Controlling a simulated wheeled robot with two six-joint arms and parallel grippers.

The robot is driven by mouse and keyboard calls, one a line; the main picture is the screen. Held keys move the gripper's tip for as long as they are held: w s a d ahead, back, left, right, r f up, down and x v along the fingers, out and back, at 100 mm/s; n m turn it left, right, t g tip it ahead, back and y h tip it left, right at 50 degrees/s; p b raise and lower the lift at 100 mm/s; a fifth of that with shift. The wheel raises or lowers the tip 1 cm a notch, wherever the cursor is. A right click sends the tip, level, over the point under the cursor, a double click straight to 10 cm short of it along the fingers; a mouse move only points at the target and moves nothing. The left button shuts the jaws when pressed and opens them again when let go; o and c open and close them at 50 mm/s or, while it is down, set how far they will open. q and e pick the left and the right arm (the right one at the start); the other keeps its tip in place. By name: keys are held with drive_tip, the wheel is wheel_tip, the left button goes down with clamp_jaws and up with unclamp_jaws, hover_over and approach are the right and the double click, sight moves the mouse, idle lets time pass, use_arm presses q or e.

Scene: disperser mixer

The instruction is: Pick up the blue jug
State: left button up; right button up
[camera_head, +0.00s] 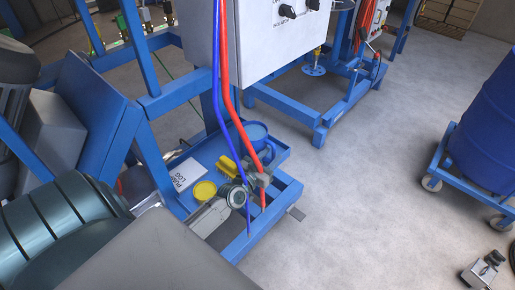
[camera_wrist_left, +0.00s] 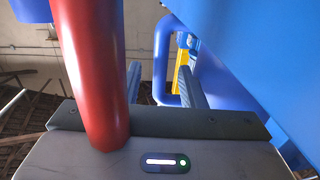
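The blue jug (camera_head: 252,132) stands on the blue tray of the machine frame in the head view, partly hidden by the red and blue hoses. My left gripper (camera_head: 262,182) is just in front of it, low over the tray's right side. In the left wrist view, the jug's blue handle (camera_wrist_left: 162,62) forms a loop, and the jug's side fills the upper right. My left gripper (camera_wrist_left: 163,85) is open, with its grey fingers apart and the handle's upright between them. I cannot tell whether they touch it. My right gripper is not in view.
The red hose (camera_head: 224,62) and blue hose (camera_head: 217,100) hang close by my left gripper. A yellow brush (camera_head: 228,168), a yellow round lid (camera_head: 205,191) and a white log sheet (camera_head: 187,174) lie on the tray (camera_head: 212,150). A blue drum (camera_head: 485,130) stands right; floor between is clear.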

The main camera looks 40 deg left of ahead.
use_arm(q)
drive_tip(key=shift+w, duration=1.25)
clamp_jaws()
drive_tip(key=shift+r, duration=0.1)
